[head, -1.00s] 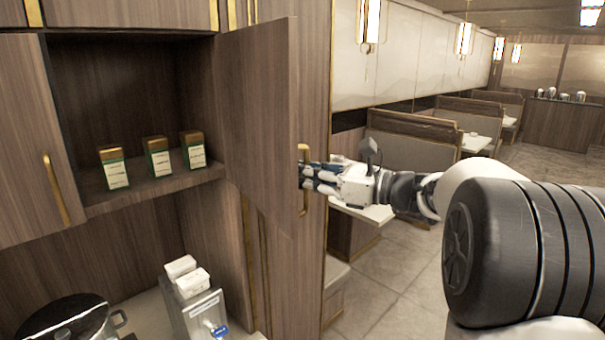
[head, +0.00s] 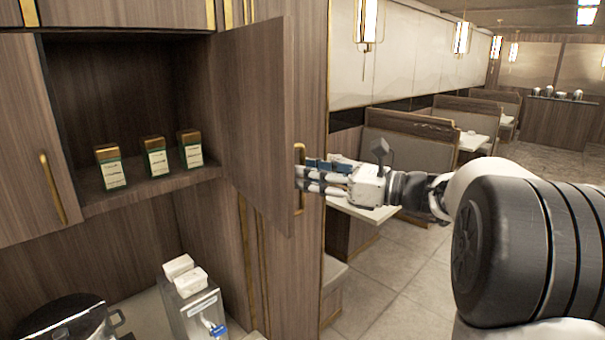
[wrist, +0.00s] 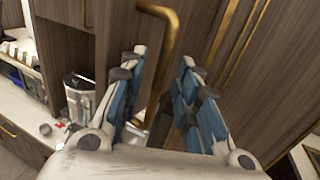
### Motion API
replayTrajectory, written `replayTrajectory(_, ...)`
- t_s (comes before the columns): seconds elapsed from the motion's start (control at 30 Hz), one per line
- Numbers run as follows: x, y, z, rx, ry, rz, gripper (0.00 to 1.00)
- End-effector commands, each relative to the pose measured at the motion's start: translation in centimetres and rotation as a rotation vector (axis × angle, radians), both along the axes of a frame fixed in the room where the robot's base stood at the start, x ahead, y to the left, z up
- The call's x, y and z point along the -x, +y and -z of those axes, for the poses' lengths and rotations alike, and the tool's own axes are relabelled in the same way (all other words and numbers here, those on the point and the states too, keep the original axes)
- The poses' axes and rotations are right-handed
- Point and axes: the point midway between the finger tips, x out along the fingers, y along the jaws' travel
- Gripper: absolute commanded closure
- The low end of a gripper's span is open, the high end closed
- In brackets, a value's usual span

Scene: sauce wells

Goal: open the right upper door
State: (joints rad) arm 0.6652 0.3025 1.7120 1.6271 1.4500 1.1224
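The right upper door (head: 255,125) is a brown wooden panel standing swung open, out from the cabinet. Its gold bar handle (head: 299,180) is near the free edge and also shows in the wrist view (wrist: 166,45). My gripper (head: 305,178) is at the handle from the right. In the wrist view my gripper (wrist: 160,88) is open, with one blue-padded finger on each side of the handle and gaps showing between. Whether a finger touches the handle cannot be told.
Below, a metal dispenser (head: 195,305) and a dark pot (head: 70,322) stand on the counter. Booths (head: 405,140) and open floor lie to the right.

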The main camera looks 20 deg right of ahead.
Motion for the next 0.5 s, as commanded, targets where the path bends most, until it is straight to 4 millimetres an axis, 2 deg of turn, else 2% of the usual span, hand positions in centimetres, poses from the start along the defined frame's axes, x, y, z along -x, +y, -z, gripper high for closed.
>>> replayTrajectory(0.2,3.5,-3.6,0.0,0.0,0.0,0.007,0.7)
replayTrajectory(0.5,6.5,-6.4,0.0,0.0,0.001,0.002,0.7)
